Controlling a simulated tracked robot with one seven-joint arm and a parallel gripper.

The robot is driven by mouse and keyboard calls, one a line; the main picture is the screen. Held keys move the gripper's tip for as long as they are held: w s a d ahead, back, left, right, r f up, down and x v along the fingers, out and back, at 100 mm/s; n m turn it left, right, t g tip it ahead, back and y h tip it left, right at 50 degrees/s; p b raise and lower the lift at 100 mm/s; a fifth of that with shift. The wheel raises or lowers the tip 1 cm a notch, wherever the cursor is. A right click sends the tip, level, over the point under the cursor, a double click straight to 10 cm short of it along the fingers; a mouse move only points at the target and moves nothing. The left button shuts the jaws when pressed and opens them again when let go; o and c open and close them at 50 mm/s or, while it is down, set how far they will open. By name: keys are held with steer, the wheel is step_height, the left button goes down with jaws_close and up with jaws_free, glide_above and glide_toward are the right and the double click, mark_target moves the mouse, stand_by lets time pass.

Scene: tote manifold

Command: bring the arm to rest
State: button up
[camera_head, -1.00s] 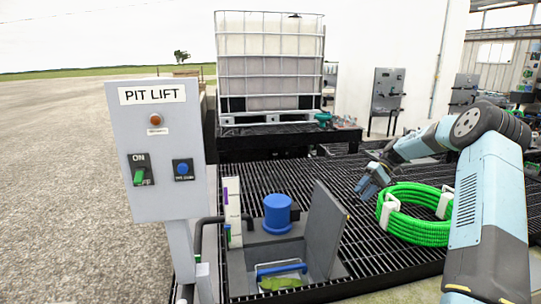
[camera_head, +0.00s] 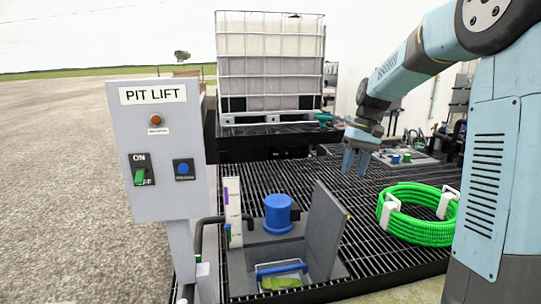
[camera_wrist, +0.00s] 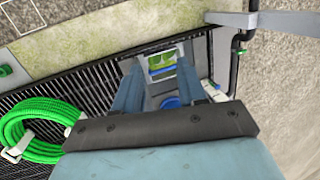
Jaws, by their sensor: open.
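My gripper (camera_head: 356,162) hangs from my raised arm above the black grating, right of the pit opening in the head view. Its fingers point down, apart and empty. In the wrist view the two fingers of my gripper (camera_wrist: 160,95) reach forward, with the pit opening seen between and beyond them. Nothing is held.
The PIT LIFT box (camera_head: 157,150) stands at the left. A blue capped cylinder (camera_head: 278,213), an upright grey lid (camera_head: 325,235) and a coiled green hose (camera_head: 415,237) are on the grating (camera_head: 300,180). A caged white tank (camera_head: 270,60) stands behind. Open gravel lies left.

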steer(key=s+r+m+t+h, duration=0.1)
steer(key=s+r+t, duration=0.1)
steer(key=s, duration=1.2)
steer(key=s+r+t+h, duration=0.1)
steer(key=s+t, duration=0.4)
steer(key=s, duration=1)
steer(key=shift+a+r+m, duration=0.35)
steer(key=shift+r+m, duration=0.05)
steer(key=shift+r, duration=0.2)
